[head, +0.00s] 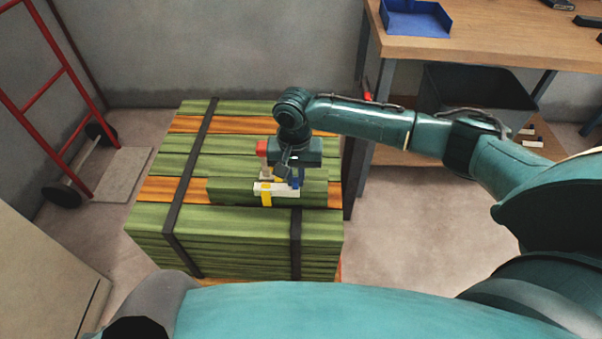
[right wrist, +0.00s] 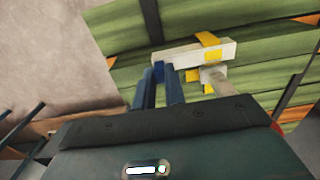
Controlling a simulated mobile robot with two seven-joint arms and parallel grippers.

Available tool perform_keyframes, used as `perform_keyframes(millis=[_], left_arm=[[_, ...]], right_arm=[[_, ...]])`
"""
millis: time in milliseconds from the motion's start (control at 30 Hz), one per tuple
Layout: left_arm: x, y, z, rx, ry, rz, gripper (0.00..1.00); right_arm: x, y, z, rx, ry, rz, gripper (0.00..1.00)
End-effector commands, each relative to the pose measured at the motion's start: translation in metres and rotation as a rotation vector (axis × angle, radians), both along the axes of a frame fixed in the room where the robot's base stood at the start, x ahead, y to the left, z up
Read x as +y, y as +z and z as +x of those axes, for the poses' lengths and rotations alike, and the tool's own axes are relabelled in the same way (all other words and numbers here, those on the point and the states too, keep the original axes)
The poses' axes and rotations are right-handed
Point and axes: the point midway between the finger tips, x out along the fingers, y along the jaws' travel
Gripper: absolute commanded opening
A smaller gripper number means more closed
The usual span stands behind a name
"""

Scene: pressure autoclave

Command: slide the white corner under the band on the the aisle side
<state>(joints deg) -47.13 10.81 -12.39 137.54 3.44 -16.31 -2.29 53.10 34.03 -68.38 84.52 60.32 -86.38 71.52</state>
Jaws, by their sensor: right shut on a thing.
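The white corner (head: 284,187) is a pale bar with yellow markings, low over the top of the board stack, left of the right-hand black band (head: 296,245). It also shows in the right wrist view (right wrist: 188,53), with its end at the blue fingertips. My right gripper (head: 296,180) points down and is shut on the corner's end. I cannot tell whether the corner touches the boards. My arm hides the upper run of the right band. The left-hand band (head: 190,185) runs across the stack, clear of the gripper. My left gripper is not in view.
The stack of green and orange boards (head: 150,222) stands on the floor, with a raised green board (head: 222,190) on top. A workbench (head: 480,45) with a blue tray (head: 415,20) is at the right. A red hand truck (head: 45,85) stands at the left.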

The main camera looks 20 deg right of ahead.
Motion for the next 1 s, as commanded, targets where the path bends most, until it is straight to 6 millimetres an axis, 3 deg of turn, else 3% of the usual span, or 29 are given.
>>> perform_keyframes(millis=[433, 467, 733, 1000], left_arm=[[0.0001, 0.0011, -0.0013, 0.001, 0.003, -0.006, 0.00], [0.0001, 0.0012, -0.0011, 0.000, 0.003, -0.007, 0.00], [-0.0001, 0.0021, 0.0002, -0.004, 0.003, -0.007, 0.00], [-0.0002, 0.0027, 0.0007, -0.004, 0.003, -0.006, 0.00]], right_arm=[[0.0053, 0.0001, 0.0016, -0.002, 0.003, 0.004, 0.00], [0.0053, 0.0002, 0.0016, -0.002, 0.003, 0.004, 0.13], [0.0053, 0.0002, 0.0016, -0.002, 0.003, 0.004, 0.35], [0.0053, 0.0015, 0.0016, -0.002, 0.003, 0.004, 0.37]])
